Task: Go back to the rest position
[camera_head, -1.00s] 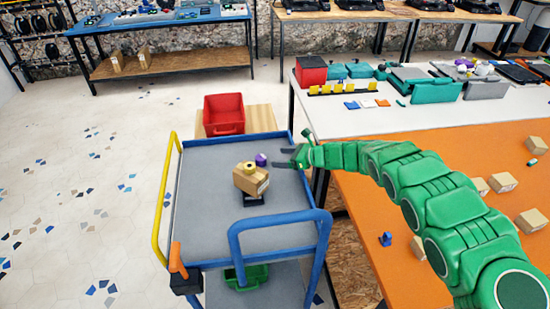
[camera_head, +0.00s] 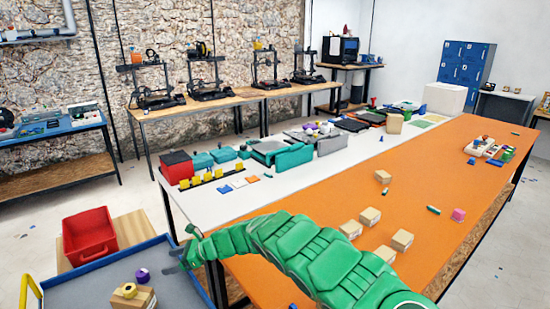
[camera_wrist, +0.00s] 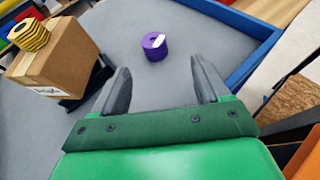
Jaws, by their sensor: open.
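My gripper (camera_head: 178,260) is at the end of my green arm, over the right edge of the blue-rimmed cart (camera_head: 98,270). In the wrist view my gripper (camera_wrist: 160,85) has its two dark fingers spread apart with nothing between them. A purple roll (camera_wrist: 154,46) lies on the grey cart top beyond the fingertips; it also shows in the head view (camera_head: 142,275). A cardboard box (camera_wrist: 55,65) with a yellow-and-black roll (camera_wrist: 28,36) on top stands to the left of the fingers, apart from them.
A long table with an orange top (camera_head: 340,225) and a white strip lies right of the cart, with several small boxes (camera_head: 402,240) on it. A red bin (camera_head: 90,235) stands beyond the cart. Printers (camera_head: 205,75) line the back wall.

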